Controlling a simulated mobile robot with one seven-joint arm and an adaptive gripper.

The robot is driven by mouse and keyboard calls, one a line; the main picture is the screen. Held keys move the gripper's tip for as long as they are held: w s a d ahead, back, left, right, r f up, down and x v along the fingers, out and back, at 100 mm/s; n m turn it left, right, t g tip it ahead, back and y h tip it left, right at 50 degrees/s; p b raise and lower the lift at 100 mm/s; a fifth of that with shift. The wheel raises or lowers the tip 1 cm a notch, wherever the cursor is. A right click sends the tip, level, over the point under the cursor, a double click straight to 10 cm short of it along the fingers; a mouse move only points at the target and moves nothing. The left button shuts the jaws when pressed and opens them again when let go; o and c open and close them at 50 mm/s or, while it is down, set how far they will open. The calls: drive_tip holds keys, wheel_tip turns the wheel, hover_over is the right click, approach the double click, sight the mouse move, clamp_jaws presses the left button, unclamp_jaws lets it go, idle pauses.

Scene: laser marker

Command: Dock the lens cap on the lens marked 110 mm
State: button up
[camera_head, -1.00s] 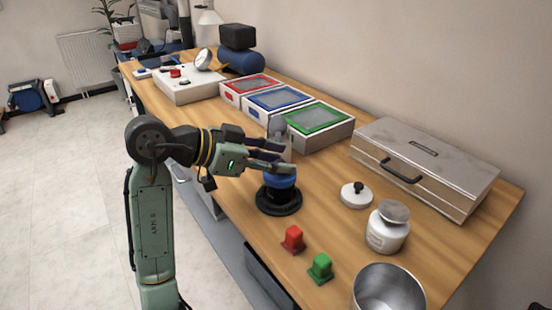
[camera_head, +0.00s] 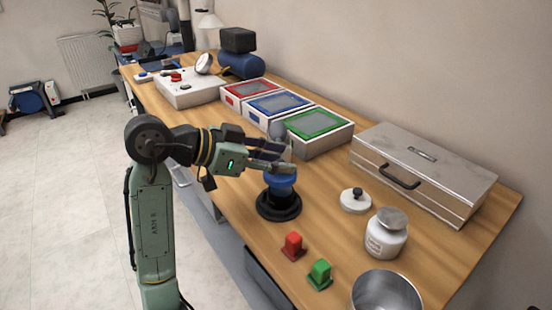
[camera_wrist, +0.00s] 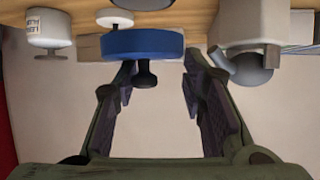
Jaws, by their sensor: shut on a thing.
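A blue disc with a black knob, which I take for the lens cap, shows in the wrist view (camera_wrist: 143,42); it also shows in the head view (camera_head: 284,184). My gripper (camera_head: 287,166) is over it in the head view. In the wrist view the two fingers (camera_wrist: 158,80) flank the knob, which looks closer to the left finger. A black round flanged piece (camera_head: 279,206) stands on the table under the disc. I cannot tell whether disc and black piece touch. No 110 mm marking is readable.
The wooden bench (camera_head: 335,235) holds a white lidded jar (camera_head: 385,240), a white disc with black knob (camera_head: 355,203), red (camera_head: 292,246) and green (camera_head: 320,275) blocks, and a metal pot (camera_head: 388,292). A green-rimmed box (camera_head: 318,128) and metal case (camera_head: 425,175) stand behind.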

idle(0.5)
drive_tip(key=o, duration=0.5)
drive_tip(key=shift+o, duration=0.2)
drive_tip(key=shift+a, duration=0.1)
drive_tip(key=p+v, duration=0.4)
drive_tip(key=v, duration=0.7)
drive_tip(key=shift+f, duration=0.1)
idle(0.3)
